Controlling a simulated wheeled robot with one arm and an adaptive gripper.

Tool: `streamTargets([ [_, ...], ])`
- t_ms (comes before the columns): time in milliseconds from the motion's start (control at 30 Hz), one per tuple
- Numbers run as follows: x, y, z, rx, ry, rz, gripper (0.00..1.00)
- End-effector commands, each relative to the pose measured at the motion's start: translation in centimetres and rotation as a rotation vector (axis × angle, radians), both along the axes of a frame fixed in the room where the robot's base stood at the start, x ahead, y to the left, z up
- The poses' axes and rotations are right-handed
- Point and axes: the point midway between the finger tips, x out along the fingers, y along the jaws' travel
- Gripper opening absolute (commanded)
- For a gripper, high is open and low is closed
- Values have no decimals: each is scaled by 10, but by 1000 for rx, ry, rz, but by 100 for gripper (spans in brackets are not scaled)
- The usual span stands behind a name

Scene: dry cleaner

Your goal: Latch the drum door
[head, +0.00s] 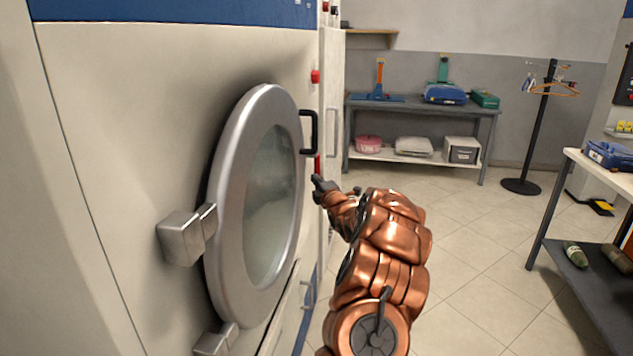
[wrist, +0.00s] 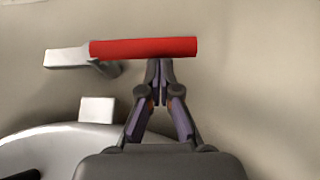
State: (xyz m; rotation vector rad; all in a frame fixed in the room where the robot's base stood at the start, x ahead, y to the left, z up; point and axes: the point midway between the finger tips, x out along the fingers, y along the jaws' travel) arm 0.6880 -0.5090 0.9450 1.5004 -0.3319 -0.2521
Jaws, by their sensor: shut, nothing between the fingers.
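The round drum door (head: 214,262) has a silver rim, a glass window and a black handle (head: 315,132) on its right side. It lies against or close to the machine front; a small gap cannot be ruled out. The red latch lever (head: 317,163) is right of the door, below the handle. In the wrist view, the red lever (wrist: 143,47) lies sideways, with a metal piece at its left end. My gripper (head: 316,181) is shut and empty. In the wrist view, its fingertips (wrist: 158,63) are at the lever's lower edge; whether they touch is unclear.
A metal hinge block (head: 180,238) sits left of the door. A red button (head: 315,76) is above the handle. A shelf table (head: 420,108) stands at the back, a hanger stand (head: 548,120) beside it. Another table (head: 590,160) is at right. The tiled floor between is clear.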

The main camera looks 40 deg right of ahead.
Motion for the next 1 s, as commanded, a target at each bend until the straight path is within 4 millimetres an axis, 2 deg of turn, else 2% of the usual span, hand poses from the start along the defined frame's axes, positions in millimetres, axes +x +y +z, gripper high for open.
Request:
streamTargets([
  [667,2,-6,-6,-61,-42,-2,0],
  [1000,8,-14,-14,-155,-108,-3,0],
])
